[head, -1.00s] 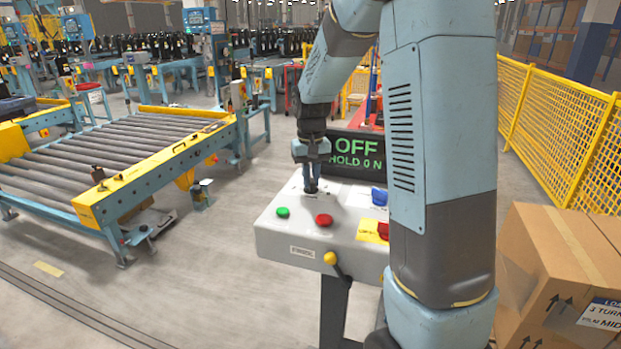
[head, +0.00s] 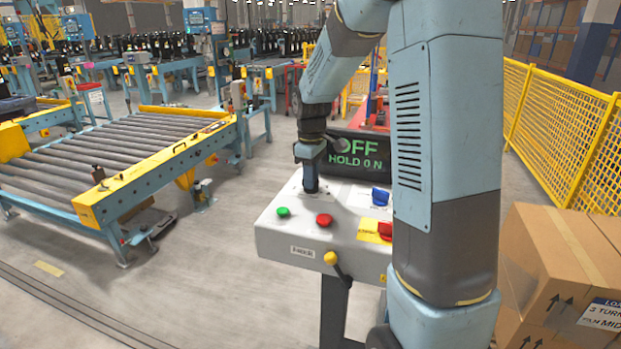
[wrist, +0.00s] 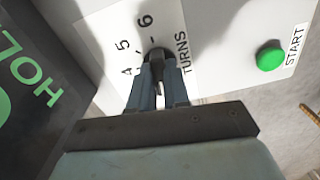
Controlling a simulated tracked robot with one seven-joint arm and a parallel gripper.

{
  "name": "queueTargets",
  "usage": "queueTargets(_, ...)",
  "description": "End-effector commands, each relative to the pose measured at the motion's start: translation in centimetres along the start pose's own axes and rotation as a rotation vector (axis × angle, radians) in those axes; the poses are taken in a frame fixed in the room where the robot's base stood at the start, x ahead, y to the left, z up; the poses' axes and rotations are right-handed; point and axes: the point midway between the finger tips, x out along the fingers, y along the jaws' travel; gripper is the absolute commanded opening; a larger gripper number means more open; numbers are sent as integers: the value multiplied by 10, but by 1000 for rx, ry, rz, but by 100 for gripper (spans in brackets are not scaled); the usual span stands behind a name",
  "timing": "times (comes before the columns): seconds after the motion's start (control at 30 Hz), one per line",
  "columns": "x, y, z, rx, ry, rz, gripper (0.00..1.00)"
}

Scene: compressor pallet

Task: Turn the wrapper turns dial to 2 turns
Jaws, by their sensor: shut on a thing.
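The turns dial (wrist: 156,54) is a small dark knob on a white plate marked TURNS. The numbers 4, 5 and 6 show beside it in the wrist view; the lower numbers are hidden, and I cannot tell where its pointer stands. My gripper (wrist: 157,70) is shut on the knob, with its fingers pointing down onto the plate. In the head view my gripper (head: 311,187) stands at the back left of the grey control panel (head: 275,238) and hides the dial.
A green START button (head: 283,212), a red button (head: 324,220), a blue switch (head: 380,197) and a red switch (head: 385,231) on yellow are close by. A display (head: 358,158) behind reads OFF, HOLD 0 N. A yellow-knobbed lever (head: 331,259) is in front. Cartons (head: 560,260) stand right.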

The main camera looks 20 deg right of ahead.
Motion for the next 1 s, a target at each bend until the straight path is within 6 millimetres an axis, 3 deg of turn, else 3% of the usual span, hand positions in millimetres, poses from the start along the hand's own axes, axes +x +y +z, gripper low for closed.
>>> queueTargets(0.33,-1,1,-1,-126,2,3,0)
queueTargets(0.87,-1,1,-1,-146,2,4,0)
queueTargets(0.9,-1,1,-1,-146,2,4,20)
queueTargets(1.0,-1,1,0,-146,2,3,29)
